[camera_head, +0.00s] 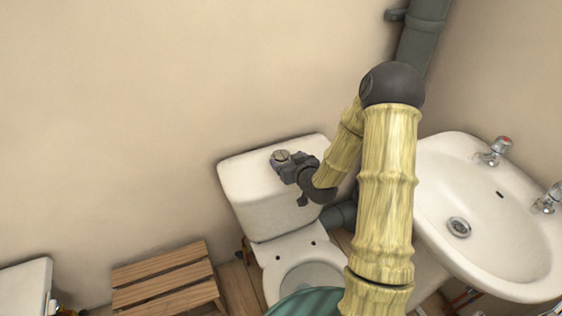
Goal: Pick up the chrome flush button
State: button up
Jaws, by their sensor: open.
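The chrome flush button (281,156) is a small round piece at the top of the white toilet cistern (240,192). My gripper (284,163) is at the cistern's top, right at the button, with its dark jaws beside or around it. The jaws are open. The gripper hides part of the button, and I cannot tell whether the jaws touch it. My arm, with yellow bamboo-like links, comes in from the lower right and bends down to the cistern.
A white washbasin (450,180) with two taps (497,148) stands at right. A slatted wooden stool (165,275) and a white box-like object (25,288) are at lower left. A grey pipe (424,35) runs up the wall corner. The toilet bowl (310,275) lies below the cistern.

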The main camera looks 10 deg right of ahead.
aim_at(283, 155)
jog(key=shift+w, duration=0.2)
jog(key=shift+x, duration=2.65)
jog(key=shift+s+d+f, duration=0.1)
jog(key=shift+d+f, duration=0.05)
jog(key=shift+f, duration=0.05)
jog(key=c, duration=1)
